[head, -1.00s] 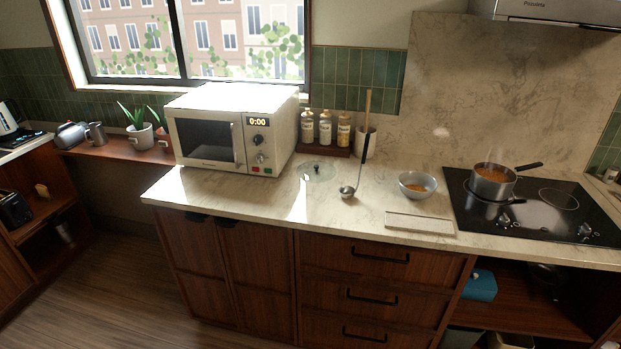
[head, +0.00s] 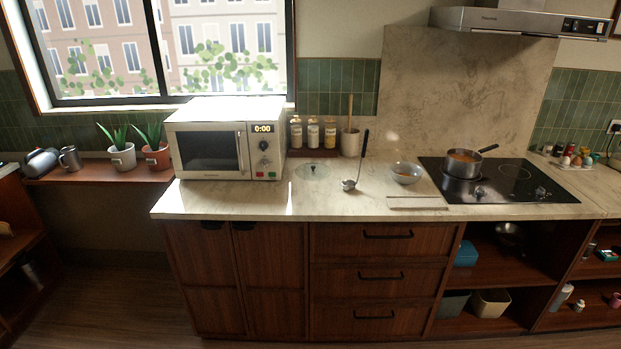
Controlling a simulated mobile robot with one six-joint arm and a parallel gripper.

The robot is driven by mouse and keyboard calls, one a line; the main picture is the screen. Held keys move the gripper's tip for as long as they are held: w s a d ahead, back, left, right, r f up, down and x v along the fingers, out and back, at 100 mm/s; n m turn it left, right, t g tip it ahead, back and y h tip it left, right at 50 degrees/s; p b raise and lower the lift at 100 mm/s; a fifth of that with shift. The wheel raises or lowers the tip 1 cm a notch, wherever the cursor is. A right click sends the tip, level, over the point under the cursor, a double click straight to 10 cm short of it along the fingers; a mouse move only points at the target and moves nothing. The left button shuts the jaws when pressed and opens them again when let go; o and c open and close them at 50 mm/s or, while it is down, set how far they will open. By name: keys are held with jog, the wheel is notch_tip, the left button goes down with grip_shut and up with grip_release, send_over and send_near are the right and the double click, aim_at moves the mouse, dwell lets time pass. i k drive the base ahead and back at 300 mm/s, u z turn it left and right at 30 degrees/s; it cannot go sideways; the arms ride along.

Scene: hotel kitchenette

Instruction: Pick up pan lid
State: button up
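The pan lid (head: 313,171) is a clear glass disc with a small dark knob. It lies flat on the pale marble counter (head: 250,205), just right of the microwave and in front of the bottle tray. A ladle (head: 349,185) with an upright black handle stands to its right. The pan (head: 463,163), a steel saucepan with orange contents, sits uncovered on the black hob (head: 500,182). My gripper is not in view.
The white microwave (head: 224,139) stands close on the lid's left. Several bottles (head: 312,132) and a utensil crock (head: 350,143) stand behind. A bowl (head: 406,172) and a flat pale board (head: 417,202) lie to the right. The counter in front of the lid is clear.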

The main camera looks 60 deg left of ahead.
aim_at(312, 171)
jog(key=z, duration=0.2)
jog(key=k, duration=0.65)
jog(key=u, duration=2.4)
jog(key=i, duration=0.75)
jog(key=u, duration=0.05)
